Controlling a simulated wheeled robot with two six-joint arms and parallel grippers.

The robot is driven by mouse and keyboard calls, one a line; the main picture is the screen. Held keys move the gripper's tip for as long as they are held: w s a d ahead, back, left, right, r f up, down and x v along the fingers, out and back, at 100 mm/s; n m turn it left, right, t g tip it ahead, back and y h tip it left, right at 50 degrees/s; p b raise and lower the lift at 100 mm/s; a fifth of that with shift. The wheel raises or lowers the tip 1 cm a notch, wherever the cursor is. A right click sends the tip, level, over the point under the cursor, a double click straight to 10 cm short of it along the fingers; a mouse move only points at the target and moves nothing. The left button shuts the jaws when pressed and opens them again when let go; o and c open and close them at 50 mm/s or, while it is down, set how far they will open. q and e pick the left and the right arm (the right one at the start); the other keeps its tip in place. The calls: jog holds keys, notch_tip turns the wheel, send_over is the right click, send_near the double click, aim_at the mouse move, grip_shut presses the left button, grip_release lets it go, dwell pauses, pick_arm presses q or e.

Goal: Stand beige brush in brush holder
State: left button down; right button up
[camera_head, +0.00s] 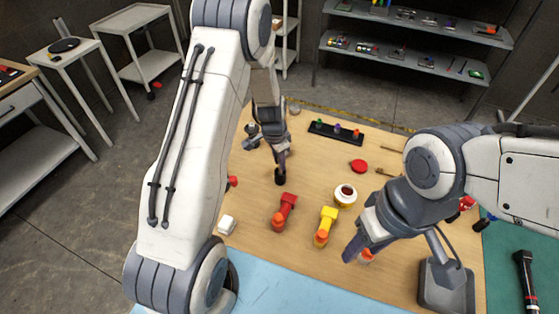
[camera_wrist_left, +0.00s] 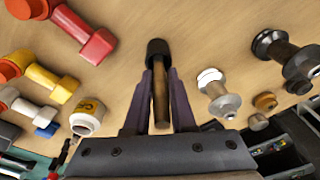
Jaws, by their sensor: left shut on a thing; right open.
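My left gripper (camera_head: 281,152) is shut on the brush, whose brown-beige handle (camera_wrist_left: 160,100) shows between its dark fingers (camera_wrist_left: 160,95) in the left wrist view. At the handle's far end is a dark cylindrical piece (camera_wrist_left: 157,47), also in the head view (camera_head: 280,177), low over or on the wooden table. I cannot tell whether this piece is the brush holder around the brush or the brush's own head. My right gripper (camera_head: 364,247) is open at the table's right front, over a small orange-ended item (camera_head: 366,256).
Red (camera_head: 285,212) and yellow (camera_head: 326,227) tools lie front of centre, near a white cup (camera_head: 345,195). A red disc (camera_head: 359,166) and a black rack (camera_head: 335,133) with coloured pieces are further back. A white block (camera_head: 227,224) lies at left. A grey stand (camera_head: 445,287) is at right.

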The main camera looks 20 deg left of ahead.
pick_arm(q)
jog(key=shift+f, duration=0.25)
jog(key=c, duration=0.7)
grip_release()
jog(key=r+b, duration=0.1)
jog(key=r, duration=0.2)
jog(key=s+r, duration=0.1)
jog(key=r, duration=0.3)
jog(key=r+b, duration=0.1)
jog(key=r, duration=0.2)
jog(key=shift+s+a+r+b, duration=0.15)
jog(key=shift+a+r+b, duration=0.05)
jog(key=shift+a+b, duration=0.1)
